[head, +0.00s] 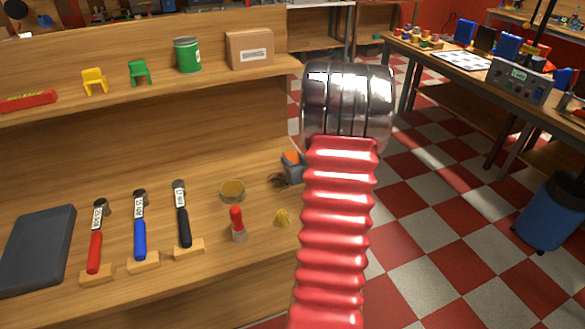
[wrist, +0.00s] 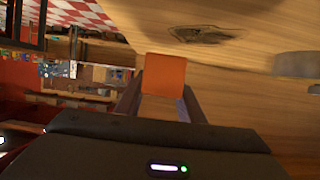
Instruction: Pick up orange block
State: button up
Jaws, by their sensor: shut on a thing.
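The orange block (wrist: 163,76) sits between the two fingers of my gripper (wrist: 161,92) in the wrist view. The fingers are shut on it, and its far end sticks out past them. In the head view a small part of the orange block (head: 291,157) shows above the dark grey body of my gripper (head: 293,172), just left of my red ribbed arm. The arm hides part of that area. I cannot tell whether the block touches the wooden shelf.
The lower shelf (head: 207,270) holds three hammers, a dark grey slab (head: 38,250), a round tin (head: 232,190), a red-topped item (head: 237,222) and a small yellow piece (head: 282,217). The upper shelf holds a cardboard box (head: 249,50) and a green can (head: 187,55).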

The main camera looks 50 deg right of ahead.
aim_at(294, 159)
jog(key=shift+r, duration=3.1)
jog(key=shift+s, duration=0.1)
